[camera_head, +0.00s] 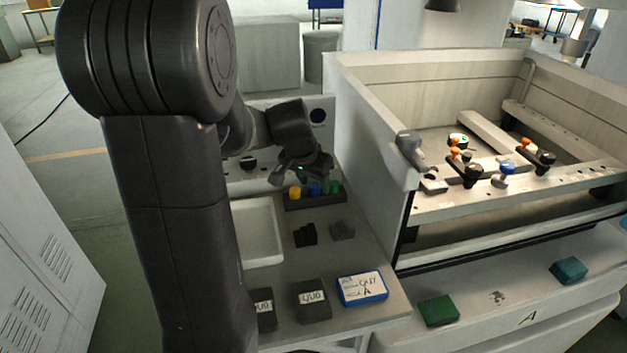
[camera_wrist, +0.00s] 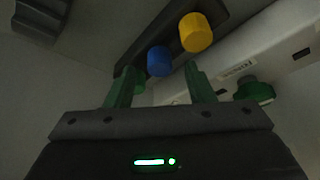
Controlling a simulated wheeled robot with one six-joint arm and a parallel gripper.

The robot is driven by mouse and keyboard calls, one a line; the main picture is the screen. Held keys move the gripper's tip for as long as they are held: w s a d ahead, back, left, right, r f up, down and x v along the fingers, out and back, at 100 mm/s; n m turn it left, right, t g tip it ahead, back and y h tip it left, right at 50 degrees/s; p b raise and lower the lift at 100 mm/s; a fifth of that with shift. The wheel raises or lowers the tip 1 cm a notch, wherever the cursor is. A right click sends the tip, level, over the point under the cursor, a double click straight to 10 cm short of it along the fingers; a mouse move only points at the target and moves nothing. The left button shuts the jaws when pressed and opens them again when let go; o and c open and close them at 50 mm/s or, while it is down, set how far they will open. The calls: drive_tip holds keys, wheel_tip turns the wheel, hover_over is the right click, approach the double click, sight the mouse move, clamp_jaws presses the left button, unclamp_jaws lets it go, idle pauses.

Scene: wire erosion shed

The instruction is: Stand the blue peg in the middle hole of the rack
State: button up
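The dark rack (camera_head: 316,203) stands on the bench below my gripper. In it a yellow peg (camera_head: 295,192), the blue peg (camera_head: 314,189) and a green peg (camera_head: 335,187) show in a row, blue between the other two. The wrist view shows the rack (camera_wrist: 133,57), the yellow peg (camera_wrist: 196,32), the blue peg (camera_wrist: 160,61) and part of the green peg (camera_wrist: 136,82) beside my left finger. My gripper (camera_wrist: 160,78) is open, with its green fingers apart. The blue peg appears beyond the gap between them, apart from both. Its lower end and the holes are hidden.
A white tray (camera_head: 262,230), dark blocks (camera_head: 306,234), labelled dark boxes (camera_head: 313,301) and a blue-edged labelled box (camera_head: 362,289) lie on the bench. A pale machine tank (camera_head: 367,150) walls off the right side. A green knob-like thing (camera_wrist: 255,91) is right of my fingers.

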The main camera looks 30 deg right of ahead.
drive_tip(key=v, duration=1.4)
drive_tip(key=shift+d+f, duration=0.1)
drive_tip(key=x, duration=1.4)
drive_tip(key=shift+f, duration=0.1)
drive_tip(key=shift+r+p, duration=0.75)
drive_tip(key=shift+r, duration=0.15)
drive_tip(key=shift+r+p, duration=0.4)
drive_tip(key=shift+r, duration=0.4)
drive_tip(key=shift+f, duration=0.1)
